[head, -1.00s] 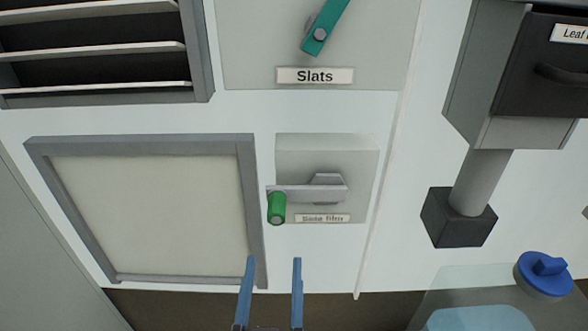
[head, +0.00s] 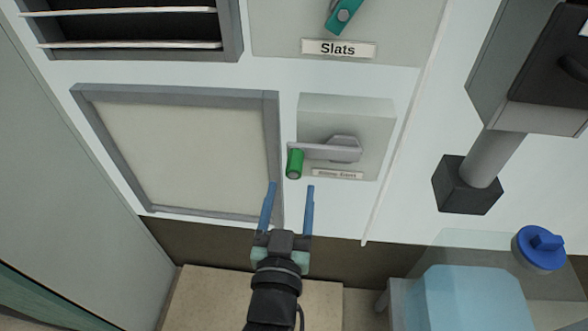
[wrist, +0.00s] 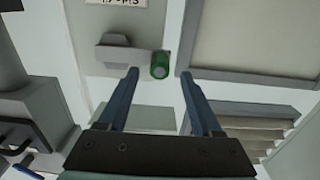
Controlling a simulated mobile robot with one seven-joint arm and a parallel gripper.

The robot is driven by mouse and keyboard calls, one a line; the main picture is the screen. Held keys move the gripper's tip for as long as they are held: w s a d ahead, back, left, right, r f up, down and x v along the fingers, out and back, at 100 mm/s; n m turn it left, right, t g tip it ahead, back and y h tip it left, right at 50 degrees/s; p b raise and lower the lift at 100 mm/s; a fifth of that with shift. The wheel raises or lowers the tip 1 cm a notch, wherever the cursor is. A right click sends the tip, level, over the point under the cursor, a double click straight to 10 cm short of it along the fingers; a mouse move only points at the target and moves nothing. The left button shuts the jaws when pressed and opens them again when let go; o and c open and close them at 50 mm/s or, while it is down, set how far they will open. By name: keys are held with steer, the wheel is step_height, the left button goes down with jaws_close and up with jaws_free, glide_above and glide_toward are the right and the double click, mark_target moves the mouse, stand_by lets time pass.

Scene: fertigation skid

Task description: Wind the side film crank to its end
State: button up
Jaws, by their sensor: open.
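The side film crank (head: 325,152) is a grey arm on a pale wall box, with a green knob (head: 294,164) at its left end. The arm lies about level in the head view. A small label below it is too blurred to read surely. My gripper (head: 289,187) is open and empty, its two blue fingers pointing up at the wall just below the knob. In the wrist view the green knob (wrist: 160,65) shows ahead of the fingertips, between them and nearer the right one. I see no contact with it.
A framed pale panel (head: 185,150) is left of the crank. Above are a teal handle (head: 343,12) labelled Slats and dark slats (head: 130,30). At right are a grey pipe with a dark base (head: 467,185) and a blue-capped clear tank (head: 540,248).

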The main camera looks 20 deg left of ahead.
mark_target(293, 177)
steer(key=shift+x, duration=2.85)
jaws_close()
